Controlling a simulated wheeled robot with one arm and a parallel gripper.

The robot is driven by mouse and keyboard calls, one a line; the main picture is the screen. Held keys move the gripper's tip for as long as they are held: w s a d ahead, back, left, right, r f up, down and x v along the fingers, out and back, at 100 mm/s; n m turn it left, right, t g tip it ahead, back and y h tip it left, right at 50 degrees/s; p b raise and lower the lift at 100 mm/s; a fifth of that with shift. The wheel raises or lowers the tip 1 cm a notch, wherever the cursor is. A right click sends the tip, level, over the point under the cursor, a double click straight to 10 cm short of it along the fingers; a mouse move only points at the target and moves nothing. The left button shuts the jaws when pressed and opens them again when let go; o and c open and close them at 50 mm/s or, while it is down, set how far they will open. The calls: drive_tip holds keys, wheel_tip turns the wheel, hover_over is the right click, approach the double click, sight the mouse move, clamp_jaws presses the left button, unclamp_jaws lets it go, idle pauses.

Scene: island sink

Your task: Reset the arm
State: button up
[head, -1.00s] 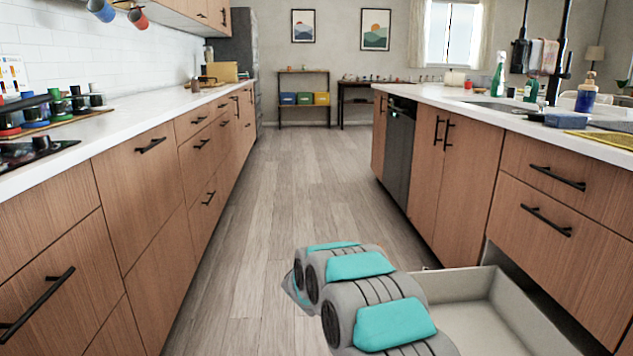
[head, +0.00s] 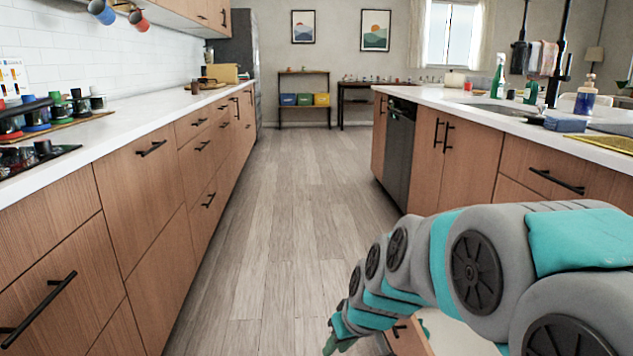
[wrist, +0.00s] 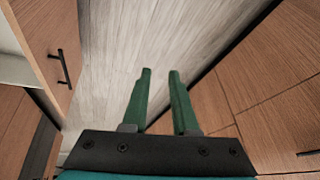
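My arm (head: 480,265) reaches in from the lower right of the head view and bends down to the left. My gripper (head: 334,343) is small and low at the bottom of that view, above the floor. In the wrist view my gripper (wrist: 160,72) shows two green fingers with a gap between them and nothing held. They point at the bare wood floor (wrist: 150,35).
A lower island drawer (head: 408,338) stands pulled out beside my arm, mostly hidden by it. Its front with a black handle also shows in the wrist view (wrist: 48,45). Left cabinets (head: 145,200) and the island (head: 440,165) border a clear floor aisle (head: 290,200).

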drive_tip(key=s+d+m+g+h, duration=0.1)
drive_tip(key=s+d+g, duration=0.1)
drive_tip(key=s, duration=0.7)
drive_tip(key=s+d+m+g+h, duration=0.1)
drive_tip(key=s+d+g, duration=0.1)
drive_tip(key=s+d, duration=0.3)
drive_tip(key=s+d+m+g+h, duration=0.1)
drive_tip(key=s+d, duration=0.3)
drive_tip(key=s, duration=0.9)
drive_tip(key=shift+f+m+g, duration=0.15)
drive_tip(key=shift+m+g, duration=0.25)
drive_tip(key=shift+m, duration=0.2)
drive_tip(key=shift+d, duration=0.15)
